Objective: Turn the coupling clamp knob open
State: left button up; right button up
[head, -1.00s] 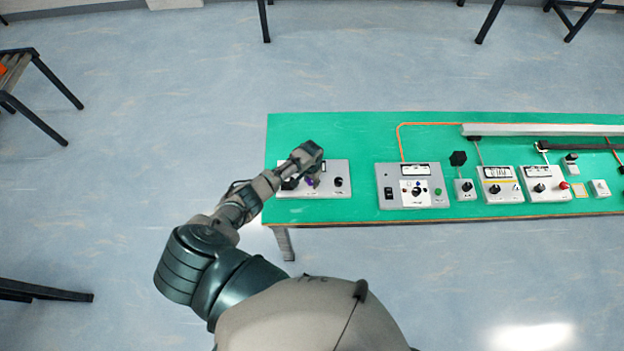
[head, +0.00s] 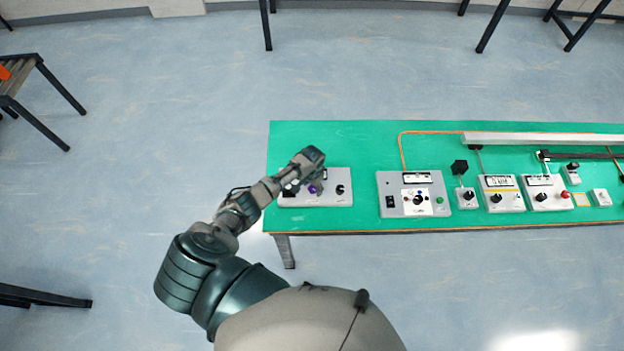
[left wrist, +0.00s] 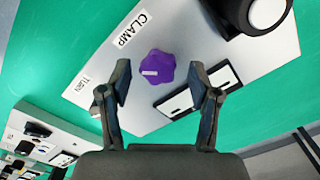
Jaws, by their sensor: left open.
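The coupling clamp knob is a purple lobed knob (left wrist: 157,69) on a light grey panel (left wrist: 195,50) beside a label reading CLAMP. In the left wrist view it sits ahead of my open left gripper (left wrist: 161,85), between the lines of the two fingers. I cannot tell whether the fingers touch it. In the head view the knob (head: 316,188) shows just beside my left gripper (head: 312,172), which hangs over the panel (head: 325,200) at the table's left end. Part of the panel is hidden by the gripper. My right gripper is not in view.
A black round knob (head: 340,189) sits on the same panel; a large black-and-white round part (left wrist: 262,12) stands near the purple knob. More control boxes (head: 414,195) line the green table (head: 365,140) to the right.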

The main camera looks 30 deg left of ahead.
aim_at(312, 188)
pick_arm(q)
notch_tip(312, 188, up, 10)
jog(key=shift+a+r, duration=0.15)
jog(key=shift+r, duration=0.05)
dwell(0.5)
